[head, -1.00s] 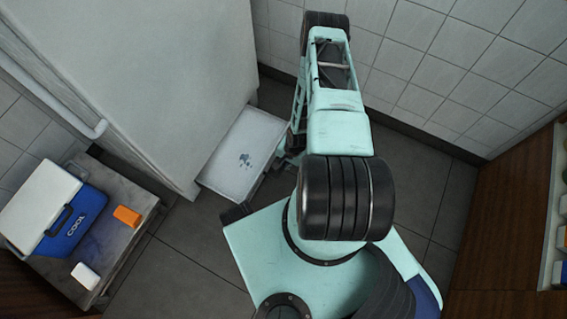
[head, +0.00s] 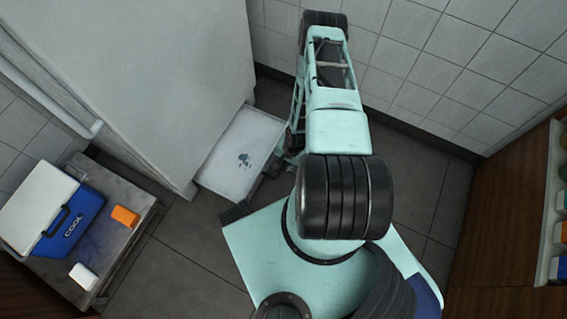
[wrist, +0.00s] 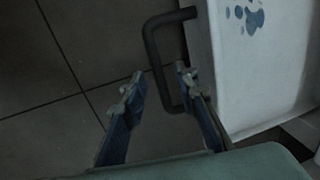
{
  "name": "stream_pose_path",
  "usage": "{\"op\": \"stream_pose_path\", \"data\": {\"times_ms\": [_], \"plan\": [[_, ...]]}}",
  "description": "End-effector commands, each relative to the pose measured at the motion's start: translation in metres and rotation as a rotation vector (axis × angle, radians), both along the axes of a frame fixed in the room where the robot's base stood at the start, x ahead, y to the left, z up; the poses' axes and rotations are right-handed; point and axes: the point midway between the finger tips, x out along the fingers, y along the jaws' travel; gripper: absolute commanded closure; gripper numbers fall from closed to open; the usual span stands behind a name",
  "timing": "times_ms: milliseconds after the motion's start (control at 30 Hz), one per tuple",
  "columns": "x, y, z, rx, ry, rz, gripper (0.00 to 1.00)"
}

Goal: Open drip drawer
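The drip drawer (head: 222,178) is a shallow white tray with a blue-grey puddle in it. It stands out from the foot of the tall white appliance (head: 135,75). In the wrist view the drawer (wrist: 240,85) is at the upper right, with its dark handle (wrist: 156,62) on its front. My gripper (wrist: 160,76) is open, with its fingers apart on either side of the handle bar. The right fingertip is between the bar and the drawer front; the left one is outside the bar. I cannot tell whether either touches it. In the head view my arm hides the gripper.
A blue and white cooler (head: 70,225), an orange item (head: 125,216) and a small white item (head: 83,276) are on a low table (head: 140,205) at the left. Tiled walls stand behind and right. A wooden shelf unit (head: 500,215) is at the right. Floor before the drawer is clear.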

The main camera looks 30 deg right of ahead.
Motion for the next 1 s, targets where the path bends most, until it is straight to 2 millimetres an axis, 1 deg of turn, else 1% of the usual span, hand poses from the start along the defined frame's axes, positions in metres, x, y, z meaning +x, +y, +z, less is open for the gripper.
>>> {"op": "stream_pose_path", "data": {"times_ms": [167,267,500,600,767,1000], "plan": [[0.000,-0.001,0.006,0.001,-0.001,-0.001,0.73],[-0.001,-0.002,0.018,0.000,-0.001,-0.001,0.73],[-0.007,-0.006,0.052,0.000,-0.001,-0.001,0.73],[-0.009,-0.008,0.063,0.000,0.000,-0.002,0.73],[-0.011,-0.008,0.072,0.000,0.000,-0.001,0.73],[-0.011,-0.008,0.074,0.000,0.000,0.000,0.73]]}}
